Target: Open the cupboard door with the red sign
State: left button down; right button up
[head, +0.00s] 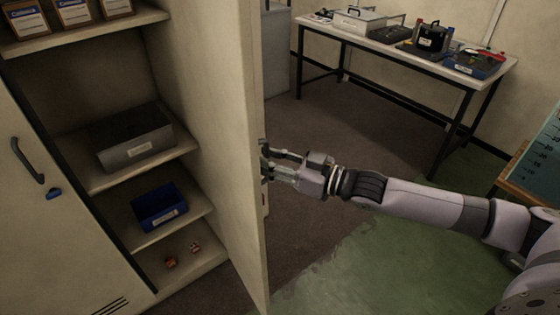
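The beige cupboard's right door (215,150) stands swung wide open, and I see its inner face. No red sign shows; the door's outer face is turned away. My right gripper (268,162) is at the outer side of this door, by its free edge at mid height. Its fingertips are partly hidden behind the door edge, so I cannot tell whether they close on a handle. The cupboard's left door (50,210) is shut, with a dark handle (27,160) and a small blue lock piece (54,194). My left gripper is not in view.
The open shelves hold a grey bin (135,140), a blue bin (160,207), small red-brown items (170,262) and labelled boxes (75,12). A table (400,55) with cases and tools stands at the back right. Green and brown floor is clear between.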

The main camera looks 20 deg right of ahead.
jog(key=v, duration=1.2)
jog(key=shift+a+r, duration=0.1)
